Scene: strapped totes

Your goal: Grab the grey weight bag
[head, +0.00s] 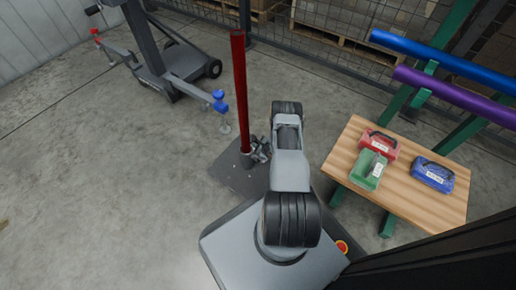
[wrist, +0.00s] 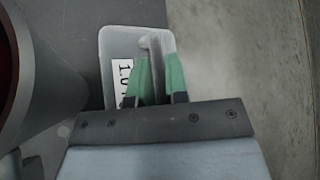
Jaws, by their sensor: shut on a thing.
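The grey weight bag (wrist: 118,45) shows in the wrist view with a white label, partly read as "1.0". It is at the dark base plate (head: 228,172) of the red post (head: 239,90). My gripper (wrist: 158,72) has green-faced fingers, one on each side of the bag's raised grey handle, and is shut on it. The gripper body hides the bag's near part. In the head view, my gripper (head: 260,150) is beside the foot of the post, and my arm hides most of the bag. I cannot tell whether the bag touches the plate.
A wooden table (head: 405,200) at right holds a red bag (head: 378,143), a green bag (head: 368,170) and a blue bag (head: 433,174). A grey wheeled stand (head: 150,60) is at upper left. The left floor is clear.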

